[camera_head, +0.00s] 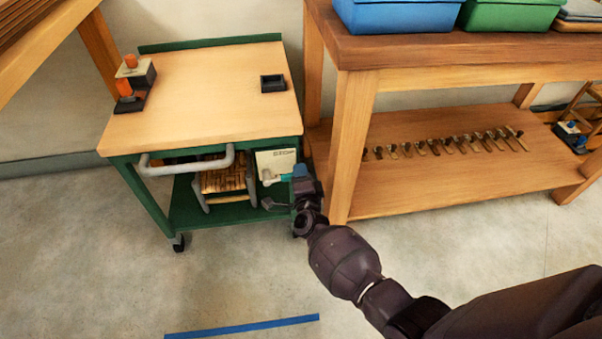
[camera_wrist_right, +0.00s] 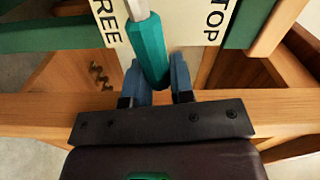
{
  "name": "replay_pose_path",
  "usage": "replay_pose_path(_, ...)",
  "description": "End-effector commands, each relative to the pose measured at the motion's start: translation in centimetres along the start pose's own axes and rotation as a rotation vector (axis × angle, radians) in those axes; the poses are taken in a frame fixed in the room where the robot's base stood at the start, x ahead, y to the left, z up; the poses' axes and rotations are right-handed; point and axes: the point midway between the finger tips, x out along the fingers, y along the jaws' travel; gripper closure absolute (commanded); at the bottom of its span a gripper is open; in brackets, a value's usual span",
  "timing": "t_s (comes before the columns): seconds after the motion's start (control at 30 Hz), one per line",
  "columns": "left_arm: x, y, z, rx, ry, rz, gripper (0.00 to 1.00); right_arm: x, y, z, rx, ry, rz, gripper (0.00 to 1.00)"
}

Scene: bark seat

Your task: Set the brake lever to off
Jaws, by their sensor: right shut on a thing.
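The brake lever is a grey rod with a teal hexagonal grip (camera_wrist_right: 149,52). It is on the front of a green cart, and its teal grip also shows in the head view (camera_head: 286,177). Behind it is a cream plate (camera_head: 277,159), lettered FREE and STOP in the wrist view (camera_wrist_right: 187,20); the lever crosses between the two words. My right gripper (camera_head: 300,174) is at the lever, its blue fingers (camera_wrist_right: 161,82) on either side of the grip's end and shut on it. The lever's pivot is hidden. My left gripper is not in view.
The green cart has a wooden top (camera_head: 205,95), a grey push handle (camera_head: 188,163) and casters. An orange-knobbed item (camera_head: 126,90) and a small black tray (camera_head: 273,82) sit on top. A wooden workbench (camera_head: 352,140) stands close on the right. Floor in front is clear.

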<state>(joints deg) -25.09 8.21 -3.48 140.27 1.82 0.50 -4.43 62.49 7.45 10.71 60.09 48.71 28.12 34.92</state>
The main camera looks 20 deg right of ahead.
Motion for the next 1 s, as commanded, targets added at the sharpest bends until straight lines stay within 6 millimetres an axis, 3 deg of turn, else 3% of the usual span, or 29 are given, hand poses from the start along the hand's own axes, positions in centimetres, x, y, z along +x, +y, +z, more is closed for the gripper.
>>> replay_pose_path(0.1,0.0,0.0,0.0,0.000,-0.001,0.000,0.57,0.0,0.1,0.0,0.005,0.000,0.002,1.00)
replay_pose_path(0.13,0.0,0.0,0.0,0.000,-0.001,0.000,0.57,0.0,0.1,0.0,0.005,0.000,0.002,0.75)
replay_pose_path(0.3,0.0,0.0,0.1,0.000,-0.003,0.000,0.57,0.0,0.1,0.0,0.003,0.000,0.002,0.52)
replay_pose_path(0.67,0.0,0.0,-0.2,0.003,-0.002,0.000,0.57,0.0,-0.6,-0.1,0.003,0.001,-0.001,0.52)
replay_pose_path(1.0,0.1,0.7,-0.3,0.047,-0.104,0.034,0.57,0.4,-6.8,-0.9,0.009,0.004,-0.013,0.52)
